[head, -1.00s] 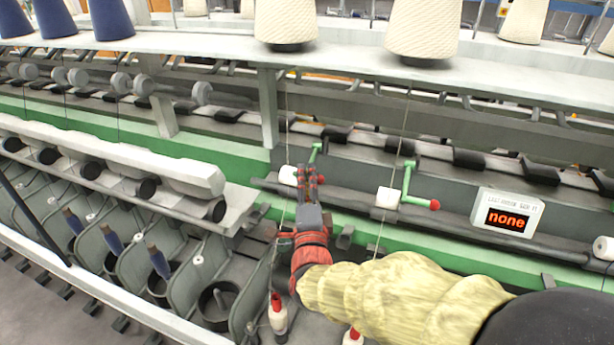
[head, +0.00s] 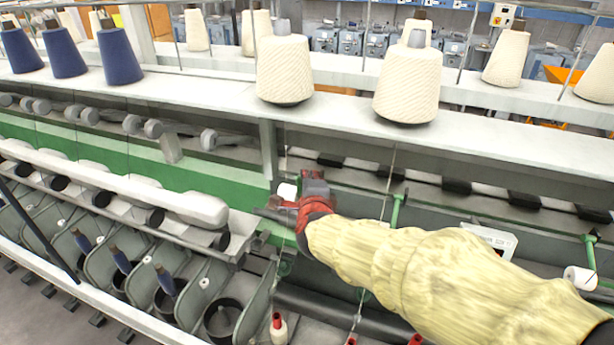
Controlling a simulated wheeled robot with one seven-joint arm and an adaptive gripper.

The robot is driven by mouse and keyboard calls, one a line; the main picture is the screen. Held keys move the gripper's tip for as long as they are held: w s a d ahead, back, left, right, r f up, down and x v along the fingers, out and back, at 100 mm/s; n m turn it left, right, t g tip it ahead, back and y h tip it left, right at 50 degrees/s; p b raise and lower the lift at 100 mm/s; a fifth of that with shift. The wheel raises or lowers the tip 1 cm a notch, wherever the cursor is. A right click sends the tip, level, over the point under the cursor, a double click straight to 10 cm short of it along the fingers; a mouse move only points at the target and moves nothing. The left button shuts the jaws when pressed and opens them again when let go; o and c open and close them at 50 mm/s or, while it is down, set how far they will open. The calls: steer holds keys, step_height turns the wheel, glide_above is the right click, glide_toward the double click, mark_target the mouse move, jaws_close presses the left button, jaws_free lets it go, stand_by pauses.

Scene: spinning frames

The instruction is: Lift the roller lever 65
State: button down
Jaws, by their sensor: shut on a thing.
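My gripper (head: 314,182) is at the spinning frame's front, just right of a white roller (head: 287,190). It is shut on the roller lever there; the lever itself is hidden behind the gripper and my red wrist. A second green lever (head: 397,211) stands to the right, its lower part hidden by my yellow-sleeved arm. A third green lever (head: 590,250) stands at the far right above a white roller (head: 580,280). No number on the levers is legible.
A shelf (head: 210,98) above carries cream cones (head: 407,85) and blue cones (head: 119,52). A small white display box (head: 488,238) is partly covered by my sleeve. Bobbins with red tops (head: 278,328) stand below. A green rail (head: 130,165) runs along the left.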

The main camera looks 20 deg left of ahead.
steer(key=w+r+g+p, duration=0.2)
steer(key=w+r+p, duration=0.2)
steer(key=p, duration=0.4)
steer(key=shift+w+d+m+p, duration=0.2)
steer(key=shift+m+p, duration=0.1)
steer(key=shift+m, duration=0.1)
steer(key=shift+r, duration=0.1)
steer(key=c, duration=2)
jaws_free()
steer(key=shift+w, duration=0.1)
steer(key=shift+o, duration=0.6)
